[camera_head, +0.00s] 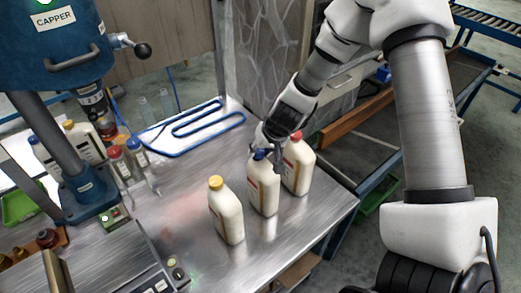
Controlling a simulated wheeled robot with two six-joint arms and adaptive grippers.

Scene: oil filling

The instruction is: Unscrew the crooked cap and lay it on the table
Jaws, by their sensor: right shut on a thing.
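Three cream bottles stand upright in a row on the metal table (185,225). The nearest bottle (227,215) has a yellow cap (216,182). The middle bottle (264,191) has a blue cap (259,155). The far bottle (298,168) has a red cap (296,136). My right gripper (266,152) reaches down from the upper right and is shut at the blue cap on the middle bottle. Its fingers partly hide that cap, so I cannot tell how it sits on the neck. My left gripper is not in view.
A blue capper machine (60,60) with a handle stands at the left, with several bottles near it. The table is bare left of the yellow-capped bottle.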

